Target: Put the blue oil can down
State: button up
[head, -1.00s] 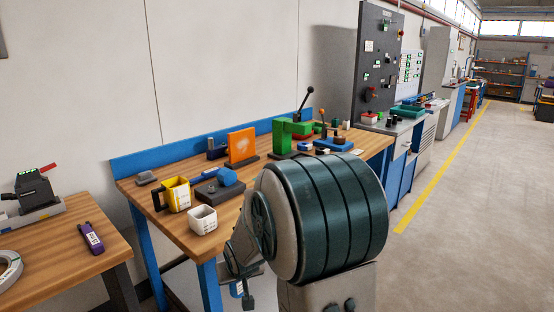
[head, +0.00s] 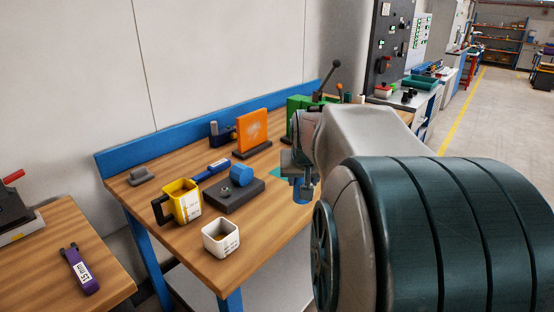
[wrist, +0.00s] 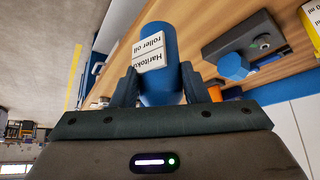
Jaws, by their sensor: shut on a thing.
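The blue oil can (wrist: 160,88), with a white "Haritoku roller oil" label, is between the fingers of my gripper (wrist: 158,92) in the wrist view. My gripper is shut on it. In the head view my gripper (head: 303,178) is over the right part of the wooden workbench (head: 262,222), and a bit of the blue can (head: 303,193) shows under it. I cannot tell how high the can's base is above the bench top.
A dark block with a blue round part (head: 236,192), a yellow mug (head: 181,202), a white square cup (head: 221,237) and an orange plate (head: 252,132) stand on the bench. A green press (head: 298,104) is behind my gripper. Bare wood lies right of the white cup.

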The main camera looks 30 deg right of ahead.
jog(key=shift+w+a+f+b, duration=0.15)
jog(key=shift+w+a+f, duration=1.15)
jog(key=shift+f, duration=0.45)
jog(key=shift+w+a+f+b, duration=0.2)
jog(key=shift+w+a+f, duration=0.8)
jog(key=shift+w+f, duration=0.6)
jog(key=shift+w+a+f+b, duration=0.15)
jog(key=shift+w+a+f, duration=1.05)
jog(key=shift+f, duration=0.65)
jog(key=shift+f, duration=0.1)
jog(key=shift+w+f, duration=0.1)
jog(key=shift+f, duration=0.05)
jog(key=o, duration=1.1)
jog(key=shift+d+r, duration=0.1)
jog(key=shift+r, duration=0.1)
